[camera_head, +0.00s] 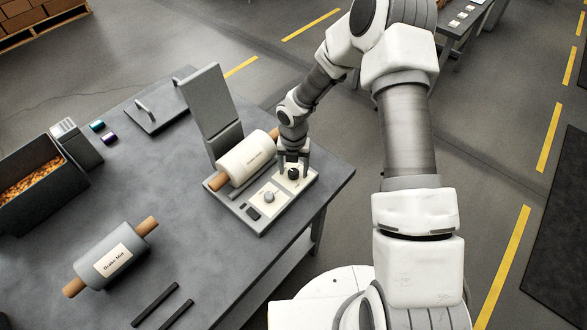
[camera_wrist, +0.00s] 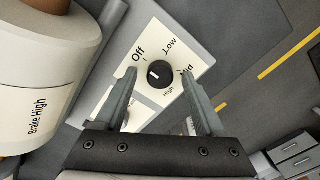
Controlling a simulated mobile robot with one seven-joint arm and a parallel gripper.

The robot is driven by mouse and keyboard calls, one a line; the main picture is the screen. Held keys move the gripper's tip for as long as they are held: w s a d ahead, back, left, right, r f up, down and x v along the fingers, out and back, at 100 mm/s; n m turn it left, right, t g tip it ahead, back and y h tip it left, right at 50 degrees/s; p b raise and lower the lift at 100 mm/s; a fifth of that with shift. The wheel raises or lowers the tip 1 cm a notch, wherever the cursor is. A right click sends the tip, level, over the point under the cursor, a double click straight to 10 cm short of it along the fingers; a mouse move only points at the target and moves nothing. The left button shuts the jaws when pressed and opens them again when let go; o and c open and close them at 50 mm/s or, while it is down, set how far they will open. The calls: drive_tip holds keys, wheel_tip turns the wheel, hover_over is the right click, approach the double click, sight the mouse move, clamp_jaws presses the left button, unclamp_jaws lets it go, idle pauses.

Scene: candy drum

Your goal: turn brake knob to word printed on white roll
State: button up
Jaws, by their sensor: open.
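The black brake knob (camera_wrist: 159,74) sits on a white plate (camera_wrist: 150,40) marked Off, Low, Mid and High. A short white mark shows on the knob's left part, near the Off side; its exact setting is hard to tell. The white roll (camera_wrist: 38,60) has a label reading "Brake High"; in the head view the roll (camera_head: 245,159) lies on the machine beside the plate. My gripper (camera_wrist: 160,84) is open, with one finger on each side of the knob and gaps to it. In the head view my gripper (camera_head: 294,165) is over the knob (camera_head: 293,174).
A silver knob (camera_head: 269,197) and dark buttons (camera_head: 250,211) are on the same machine base. An upright grey panel (camera_head: 208,102) stands behind the white roll. A grey roll (camera_head: 108,256) labelled "Brake Mid" and two black bars (camera_head: 155,305) lie on the table. A candy bin (camera_head: 38,188) stands left.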

drive_tip(key=shift+f, duration=0.15)
clamp_jaws()
idle(0.4)
